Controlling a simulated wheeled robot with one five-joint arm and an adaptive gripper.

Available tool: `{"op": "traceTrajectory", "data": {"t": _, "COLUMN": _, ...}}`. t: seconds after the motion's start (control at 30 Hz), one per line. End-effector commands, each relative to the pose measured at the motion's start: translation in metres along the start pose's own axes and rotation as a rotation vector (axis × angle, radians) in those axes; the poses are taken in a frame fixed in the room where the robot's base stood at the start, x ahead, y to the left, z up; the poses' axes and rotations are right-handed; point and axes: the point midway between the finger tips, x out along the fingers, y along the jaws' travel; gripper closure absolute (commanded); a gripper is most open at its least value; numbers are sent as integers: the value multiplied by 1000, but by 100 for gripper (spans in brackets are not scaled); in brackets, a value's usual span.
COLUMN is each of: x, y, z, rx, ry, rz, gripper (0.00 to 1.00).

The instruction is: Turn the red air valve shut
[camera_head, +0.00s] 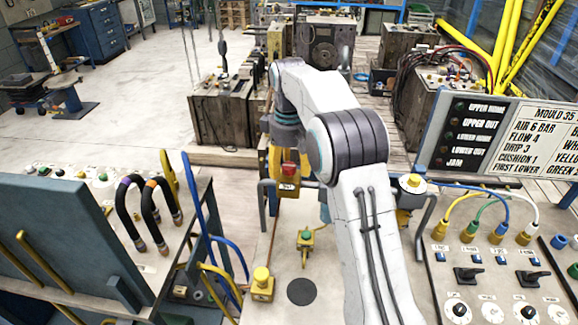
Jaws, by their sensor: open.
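A red-topped piece (289,168) with a small white label stands near the centre, just below my wrist. I cannot tell whether it is a push button or the air valve. No other red handle shows clearly. My white arm crosses the middle of the view, bends at a dark elbow and folds down to a grey wrist beyond it. My gripper's fingers cannot be made out; the arm hides that area.
A control panel (490,290) with black switches, dials and coloured hoses fills the lower right, below a lettered board (500,140). A bench (60,230) with hoses stands left. A yellow-topped post (262,284) stands in front. Open floor (150,100) lies at the back left.

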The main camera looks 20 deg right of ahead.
Motion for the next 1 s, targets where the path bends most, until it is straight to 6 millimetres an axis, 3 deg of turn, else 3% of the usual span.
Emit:
{"op": "traceTrajectory", "data": {"t": 0.07, "x": 0, "y": 0, "z": 0, "rx": 0, "ry": 0, "rz": 0, "gripper": 39}}
{"op": "traceTrajectory", "data": {"t": 0.73, "x": 0, "y": 0, "z": 0, "rx": 0, "ry": -1, "rz": 0, "gripper": 99}}
{"op": "traceTrajectory", "data": {"t": 1.0, "x": 0, "y": 0, "z": 0, "rx": 29, "ry": -2, "rz": -1, "gripper": 100}}
